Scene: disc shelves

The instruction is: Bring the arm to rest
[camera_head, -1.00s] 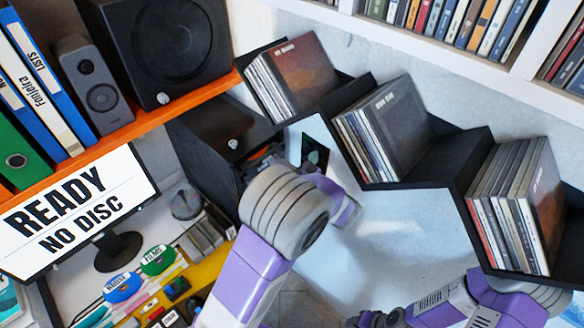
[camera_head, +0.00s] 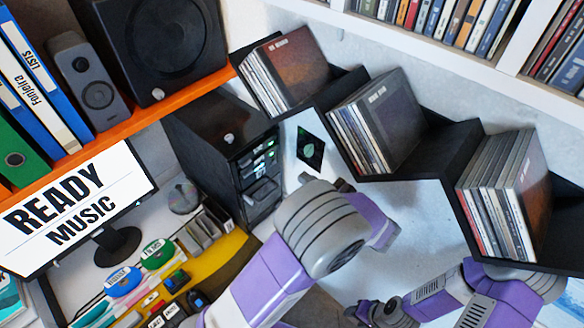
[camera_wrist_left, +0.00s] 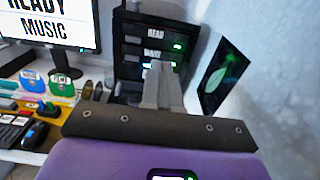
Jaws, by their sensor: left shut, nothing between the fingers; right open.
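My left arm (camera_head: 325,235), purple and grey, stands in the middle of the head view, to the right of the black drive tower (camera_head: 235,150). My left gripper (camera_wrist_left: 160,80) is shut and empty in the left wrist view, with the tower's front behind its fingers. In the head view it is mostly hidden behind the wrist. My right gripper (camera_head: 375,312) is open and low at the right, apart from everything. The monitor (camera_head: 80,210) reads "READY MUSIC". The tower also shows in the wrist view (camera_wrist_left: 128,65), with green lights and labelled slots.
Black zigzag shelves (camera_head: 440,150) with disc cases run down the right side. A dark card with a green picture (camera_head: 309,148) is on the wall. The desk holds labelled discs (camera_head: 124,284) and a yellow tray (camera_head: 225,262). An orange shelf (camera_head: 130,115) carries speakers and binders.

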